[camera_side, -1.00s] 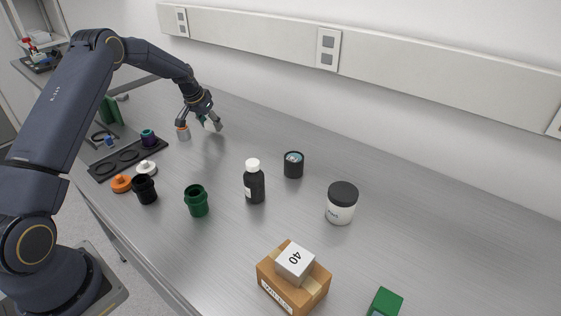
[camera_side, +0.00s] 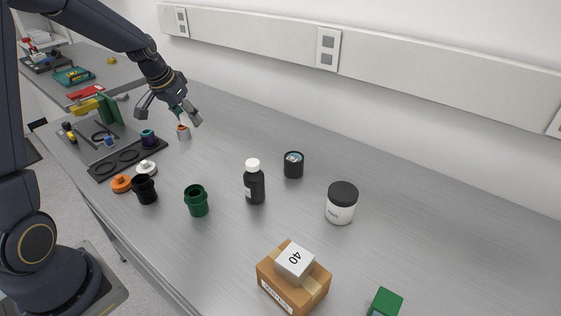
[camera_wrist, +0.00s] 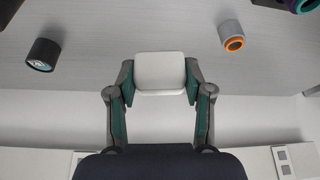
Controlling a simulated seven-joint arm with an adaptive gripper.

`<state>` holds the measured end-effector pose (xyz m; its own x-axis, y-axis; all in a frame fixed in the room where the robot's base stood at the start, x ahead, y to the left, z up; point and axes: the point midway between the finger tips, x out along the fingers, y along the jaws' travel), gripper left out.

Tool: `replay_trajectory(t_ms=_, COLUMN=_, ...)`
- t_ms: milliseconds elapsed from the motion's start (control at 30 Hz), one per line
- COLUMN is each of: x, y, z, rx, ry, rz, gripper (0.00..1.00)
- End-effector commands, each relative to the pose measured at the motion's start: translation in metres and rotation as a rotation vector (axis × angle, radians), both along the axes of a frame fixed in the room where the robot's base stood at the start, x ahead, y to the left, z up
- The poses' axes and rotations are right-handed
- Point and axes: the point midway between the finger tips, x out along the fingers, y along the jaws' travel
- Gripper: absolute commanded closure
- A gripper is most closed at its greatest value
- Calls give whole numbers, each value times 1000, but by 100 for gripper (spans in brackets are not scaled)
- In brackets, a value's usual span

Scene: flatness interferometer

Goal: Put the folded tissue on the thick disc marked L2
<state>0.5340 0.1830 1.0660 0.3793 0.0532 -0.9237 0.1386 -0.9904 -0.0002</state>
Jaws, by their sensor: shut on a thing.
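My gripper (camera_wrist: 159,80) is shut on a flat white pad with rounded corners, the folded tissue (camera_wrist: 158,70), held between both fingertips in the wrist view. In the side view my gripper (camera_side: 170,111) hangs above the table near the far left, and the tissue is hard to make out. I cannot read an L2 mark on anything. A black round piece with a glassy top (camera_side: 293,165) stands mid-table and also shows in the wrist view (camera_wrist: 43,54). A dark purple and teal round piece (camera_side: 148,138) stands at the black rack.
A grey cylinder with an orange ring (camera_side: 184,133) stands below my gripper. The black rack (camera_side: 103,174) has ring-shaped places.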

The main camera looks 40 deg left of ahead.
Motion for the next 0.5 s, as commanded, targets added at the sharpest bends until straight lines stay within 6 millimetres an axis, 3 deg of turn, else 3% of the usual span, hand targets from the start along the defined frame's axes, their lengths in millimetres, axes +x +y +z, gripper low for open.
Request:
replay_trajectory(t_ms=300, x=5, y=-150, z=36, rx=3, ry=-3, rz=-337, gripper=63)
replay_trajectory(t_ms=400, x=1, y=-188, z=46, rx=2, ry=-2, rz=-428, gripper=63)
replay_trajectory(t_ms=500, x=-2, y=-214, z=54, rx=2, ry=-2, rz=-490, gripper=63)
